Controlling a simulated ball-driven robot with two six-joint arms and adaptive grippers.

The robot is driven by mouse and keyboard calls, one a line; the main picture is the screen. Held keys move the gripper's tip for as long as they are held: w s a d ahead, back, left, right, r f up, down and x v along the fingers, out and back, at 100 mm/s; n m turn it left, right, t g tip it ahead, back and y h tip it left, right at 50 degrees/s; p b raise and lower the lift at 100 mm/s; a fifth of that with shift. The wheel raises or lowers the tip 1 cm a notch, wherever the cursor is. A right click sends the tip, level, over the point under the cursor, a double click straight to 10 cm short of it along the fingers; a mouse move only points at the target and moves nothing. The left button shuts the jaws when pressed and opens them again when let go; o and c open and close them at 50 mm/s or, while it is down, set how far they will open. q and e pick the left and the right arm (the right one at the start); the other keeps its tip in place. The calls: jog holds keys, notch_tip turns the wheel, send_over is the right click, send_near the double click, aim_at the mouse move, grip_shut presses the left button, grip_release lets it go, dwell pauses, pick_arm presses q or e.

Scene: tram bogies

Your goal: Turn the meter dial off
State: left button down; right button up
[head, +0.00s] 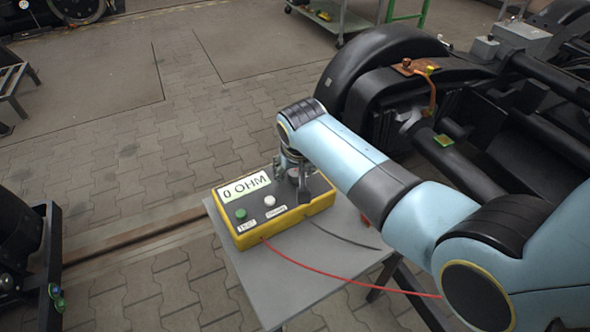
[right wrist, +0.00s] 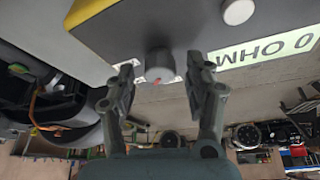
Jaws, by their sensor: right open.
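The meter (head: 268,205) is a yellow box with a dark grey top, standing on a small grey table. Its display (head: 244,187) reads 0 OHM. A green button (head: 240,214) and a white button (head: 269,200) sit on its top. My right gripper (head: 296,185) is over the far right part of the meter top, which it partly hides. In the right wrist view the grey dial (right wrist: 160,64) with a red mark shows between the two fingers of the open right gripper (right wrist: 161,82). I cannot tell whether the fingers touch it. My left gripper is not in view.
The grey table (head: 290,285) has bare room in front of the meter. A red cable (head: 330,277) and a black cable (head: 345,238) run from the meter. A large black bogie (head: 395,85) stands behind and right. A rail (head: 130,243) crosses the paved floor at left.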

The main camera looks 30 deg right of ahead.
grip_shut()
jog(key=shift+d+r+n+y+p, duration=0.15)
jog(key=shift+n+y+p, duration=0.15)
jog(key=shift+n+p, duration=0.65)
jog(key=shift+n+y+p, duration=0.5)
jog(key=shift+n+p, duration=0.35)
jog(key=shift+n, duration=0.3)
jog(key=shift+n+y+p, duration=0.35)
jog(key=shift+n+y, duration=0.05)
jog(key=shift+n, duration=0.7)
jog(key=shift+n+y, duration=0.5)
jog(key=shift+n, duration=0.8)
